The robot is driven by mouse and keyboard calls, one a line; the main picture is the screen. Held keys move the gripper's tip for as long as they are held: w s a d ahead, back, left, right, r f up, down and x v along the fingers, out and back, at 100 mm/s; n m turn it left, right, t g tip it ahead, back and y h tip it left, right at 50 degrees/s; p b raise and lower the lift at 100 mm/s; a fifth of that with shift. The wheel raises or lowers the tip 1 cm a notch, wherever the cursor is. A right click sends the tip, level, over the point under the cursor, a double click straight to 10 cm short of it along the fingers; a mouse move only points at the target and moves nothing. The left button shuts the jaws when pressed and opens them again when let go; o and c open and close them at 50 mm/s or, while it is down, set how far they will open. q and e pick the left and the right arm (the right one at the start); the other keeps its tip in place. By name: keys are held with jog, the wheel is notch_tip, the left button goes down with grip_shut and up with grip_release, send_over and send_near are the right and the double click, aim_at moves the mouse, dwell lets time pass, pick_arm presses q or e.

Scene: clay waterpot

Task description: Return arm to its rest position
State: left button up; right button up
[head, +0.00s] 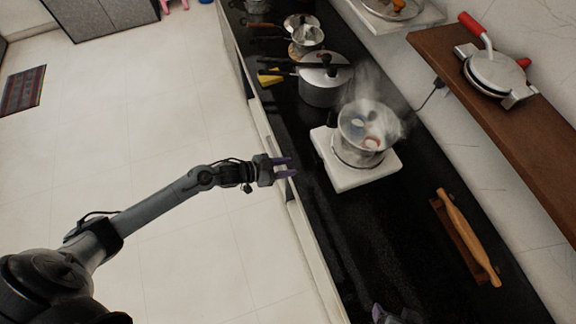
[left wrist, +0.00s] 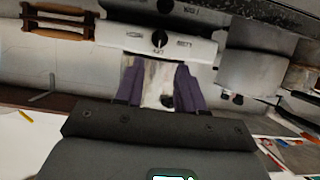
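My left gripper (head: 285,167) is at the front edge of the black counter, left of the white stove (head: 345,180). Its two purple fingers are apart with nothing between them; the left wrist view shows the same gap (left wrist: 158,88). A steaming pot (head: 362,145) with some items inside stands on the stove, apart from the gripper. In the left wrist view the white stove front (left wrist: 190,47) with its dark knob lies beyond the fingers. A small part of my right gripper (head: 392,314) shows at the bottom edge of the head view; its fingers are mostly cut off.
A lidded pot (head: 322,82) and smaller pans stand farther back on the counter. A rolling pin (head: 468,238) lies on its board at the right. A brown shelf (head: 500,125) with a metal press (head: 495,75) runs along the wall. The floor at left is mostly clear.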

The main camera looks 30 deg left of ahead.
pick_arm(q)
jog(key=s+d+n, duration=0.4)
jog(key=s+d, duration=0.6)
jog(key=s, duration=0.1)
jog(key=s+a+r+n+g+y+p, duration=0.2)
jog(key=s+a+r+g+y, duration=0.6)
jog(key=s, duration=0.5)
notch_tip(320, 180, up, 23)
jog(key=t+p, duration=0.1)
jog(key=p, duration=2)
jog(key=shift+w+a+r+p, duration=0.2)
jog(key=shift+w+a+p, duration=0.1)
jog(key=shift+a+p, duration=0.1)
